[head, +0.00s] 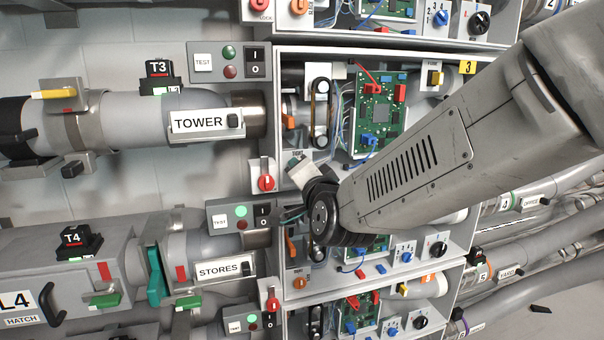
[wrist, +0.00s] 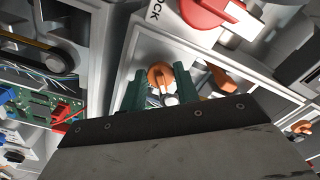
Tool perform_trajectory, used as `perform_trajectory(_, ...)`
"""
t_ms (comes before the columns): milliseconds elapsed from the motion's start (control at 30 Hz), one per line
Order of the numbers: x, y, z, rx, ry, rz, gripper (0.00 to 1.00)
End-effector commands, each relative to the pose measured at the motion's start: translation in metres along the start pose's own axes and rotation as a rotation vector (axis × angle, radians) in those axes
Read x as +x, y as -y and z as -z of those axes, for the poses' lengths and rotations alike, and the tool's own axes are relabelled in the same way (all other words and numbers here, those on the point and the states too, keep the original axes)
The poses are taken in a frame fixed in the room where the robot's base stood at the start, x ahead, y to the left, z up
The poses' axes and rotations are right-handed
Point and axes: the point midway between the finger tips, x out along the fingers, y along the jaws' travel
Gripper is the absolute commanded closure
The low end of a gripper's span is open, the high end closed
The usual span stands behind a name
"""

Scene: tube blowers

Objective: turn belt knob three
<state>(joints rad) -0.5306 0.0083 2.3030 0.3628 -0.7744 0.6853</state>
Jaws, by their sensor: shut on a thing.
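The orange belt knob (wrist: 160,74) sits on a pale panel in the wrist view, between the two dark green fingers of my gripper (wrist: 162,82). The fingers are shut on the knob, one on each side, and partly cover it. In the head view my arm reaches in from the right to the lower left corner of the open cabinet marked 3 (head: 468,67). My wrist hides the knob and most of the fingers there. The exact angle of the knob is hard to tell.
A red lock knob (wrist: 212,10) is close beside the gripped knob; it also shows in the head view (head: 266,183). Cabinet 3 holds a belt (head: 321,105) and a green circuit board (head: 378,118).

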Motion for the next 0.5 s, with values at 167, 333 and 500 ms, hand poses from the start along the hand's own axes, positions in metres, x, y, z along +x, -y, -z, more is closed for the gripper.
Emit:
perform_trajectory(167, -0.0003, 0.0001, -0.0004, 0.164, 0.001, -0.001, 0.92)
perform_trajectory(333, -0.0003, 0.0006, -0.0003, 0.316, 0.001, -0.001, 0.92)
perform_trajectory(500, -0.0003, 0.0009, -0.0002, 0.443, 0.001, -0.002, 0.92)
